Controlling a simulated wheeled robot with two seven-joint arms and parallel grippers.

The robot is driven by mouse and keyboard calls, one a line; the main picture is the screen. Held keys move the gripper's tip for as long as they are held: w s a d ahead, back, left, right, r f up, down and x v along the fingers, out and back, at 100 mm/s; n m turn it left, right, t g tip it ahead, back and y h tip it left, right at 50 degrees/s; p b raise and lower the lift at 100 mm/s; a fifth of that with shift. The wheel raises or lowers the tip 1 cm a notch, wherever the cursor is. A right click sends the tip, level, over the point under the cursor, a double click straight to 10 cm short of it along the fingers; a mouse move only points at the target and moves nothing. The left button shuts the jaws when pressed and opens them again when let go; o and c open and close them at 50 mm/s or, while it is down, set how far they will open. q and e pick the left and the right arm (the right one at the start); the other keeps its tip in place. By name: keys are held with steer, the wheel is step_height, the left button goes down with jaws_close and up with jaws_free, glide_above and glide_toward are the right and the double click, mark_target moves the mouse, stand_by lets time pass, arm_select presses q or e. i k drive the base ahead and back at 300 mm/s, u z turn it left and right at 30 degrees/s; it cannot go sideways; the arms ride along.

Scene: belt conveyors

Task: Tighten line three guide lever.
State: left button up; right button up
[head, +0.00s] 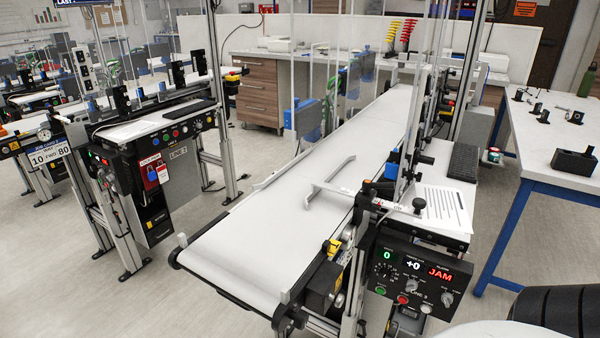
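The line three conveyor (300,220) runs from the front centre to the back, with a wide white belt. Its control panel (415,278) at the front right is marked LINE 3 and shows a green 0, +0 and a red JAM. A grey guide rail (335,190) reaches over the belt from its right edge. A rod with a round black knob (419,205) lies by the rail's mount at the right edge; it looks like the guide lever. I cannot tell if it is tight. Neither of my grippers is in view.
A printed sheet (442,208) lies beside the lever. Clear upright panels and posts stand behind it. A white table with blue legs (520,210) stands at right, holding small black parts. Floor between lines is clear.

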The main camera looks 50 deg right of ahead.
mark_target(368, 185)
steer(key=u, duration=0.6)
steer(key=i, duration=0.6)
steer(key=z, duration=2)
